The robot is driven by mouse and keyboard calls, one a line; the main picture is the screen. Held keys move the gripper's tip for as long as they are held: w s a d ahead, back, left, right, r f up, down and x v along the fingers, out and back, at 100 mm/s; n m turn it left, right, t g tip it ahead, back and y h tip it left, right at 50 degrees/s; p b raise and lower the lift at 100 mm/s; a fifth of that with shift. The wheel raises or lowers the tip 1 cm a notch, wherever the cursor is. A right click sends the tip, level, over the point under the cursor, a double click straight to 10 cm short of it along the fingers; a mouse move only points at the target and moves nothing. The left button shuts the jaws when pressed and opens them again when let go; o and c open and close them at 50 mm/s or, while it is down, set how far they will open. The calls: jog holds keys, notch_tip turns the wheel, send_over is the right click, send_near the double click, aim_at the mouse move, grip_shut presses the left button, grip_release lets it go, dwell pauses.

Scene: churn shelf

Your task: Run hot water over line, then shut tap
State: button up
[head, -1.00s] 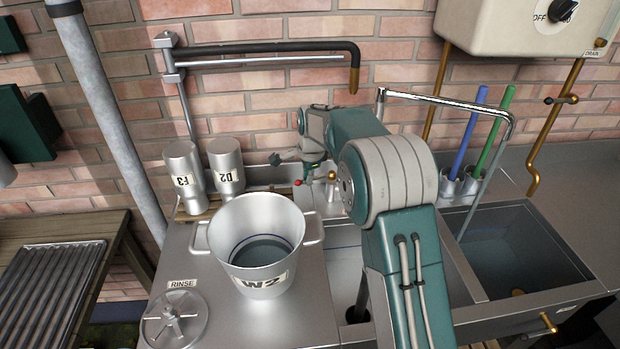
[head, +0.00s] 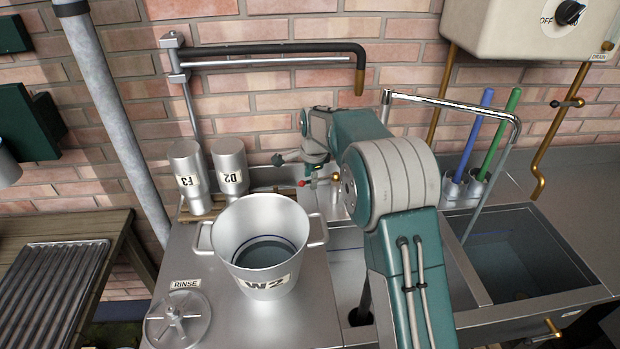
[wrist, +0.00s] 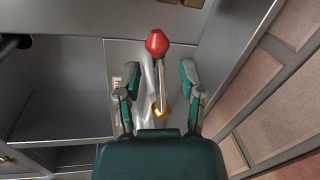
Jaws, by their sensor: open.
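My gripper (wrist: 159,72) is open in the wrist view. Its two green fingers stand on either side of a metal lever with a red ball knob (wrist: 157,42). A brass part (wrist: 161,108) shows at the lever's near end. The fingers look apart from the lever. In the head view my gripper (head: 307,165) is close to the wall behind the sink, partly hidden by my arm. A black pipe with a brass tip (head: 359,82) runs along the wall above. A chrome spout (head: 455,104) arches over the right basin. No running water shows.
A metal pail marked W2 (head: 262,283) stands on the counter left of the sink. Canisters F3 (head: 187,165) and D2 (head: 229,160) are behind it. A RINSE wheel (head: 178,318) is front left. A heater (head: 520,32) with an OFF dial hangs upper right.

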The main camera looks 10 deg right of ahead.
notch_tip(320, 180, up, 12)
jog(key=s, duration=0.2)
jog(key=shift+d+f, duration=0.2)
dwell(7.1)
